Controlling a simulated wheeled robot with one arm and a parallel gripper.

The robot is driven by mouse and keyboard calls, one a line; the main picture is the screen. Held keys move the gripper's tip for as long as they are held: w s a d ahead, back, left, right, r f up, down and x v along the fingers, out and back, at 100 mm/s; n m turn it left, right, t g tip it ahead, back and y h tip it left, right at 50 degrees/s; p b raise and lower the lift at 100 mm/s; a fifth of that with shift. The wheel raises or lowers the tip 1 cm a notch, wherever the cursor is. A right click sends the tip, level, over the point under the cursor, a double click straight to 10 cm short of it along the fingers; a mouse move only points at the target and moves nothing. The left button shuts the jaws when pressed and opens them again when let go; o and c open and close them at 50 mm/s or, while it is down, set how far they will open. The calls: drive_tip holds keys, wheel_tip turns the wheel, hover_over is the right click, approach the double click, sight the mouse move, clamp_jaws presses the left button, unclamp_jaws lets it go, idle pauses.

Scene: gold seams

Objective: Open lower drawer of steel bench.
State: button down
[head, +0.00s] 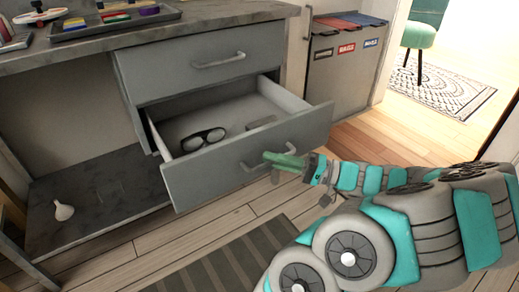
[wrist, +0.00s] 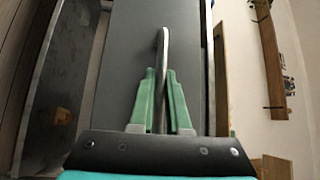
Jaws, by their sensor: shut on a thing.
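The steel bench (head: 60,62) stands at the left and back in the head view, with two grey drawers under its top. The lower drawer (head: 215,178) is pulled out, and its inside shows dark goggles (head: 203,139) and a small grey block (head: 262,122). The upper drawer (head: 190,66) is shut. My gripper (head: 285,160) is at the right part of the lower drawer's front. In the wrist view its green fingers (wrist: 160,100) are shut on the lower drawer's bar handle (wrist: 163,60), one on each side.
Grey bins (head: 340,65) with labels stand right of the bench. A green stool (head: 416,42) and a patterned rug are at the back right. A pale bulb-shaped thing (head: 64,210) lies on the bench's low shelf. A striped mat (head: 230,262) lies on the floor in front.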

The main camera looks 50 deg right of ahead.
drive_tip(key=shift+s+a+b, duration=0.15)
drive_tip(key=shift+s+a, duration=0.1)
drive_tip(key=shift+s, duration=0.9)
drive_tip(key=shift+s+a+b, duration=0.15)
drive_tip(key=shift+s+a, duration=0.1)
drive_tip(key=shift+s, duration=0.9)
drive_tip(key=c, duration=0.9)
unclamp_jaws()
drive_tip(key=v, duration=0.7)
drive_tip(key=shift+s+d+p, duration=0.2)
drive_tip(key=shift+s+p, duration=0.15)
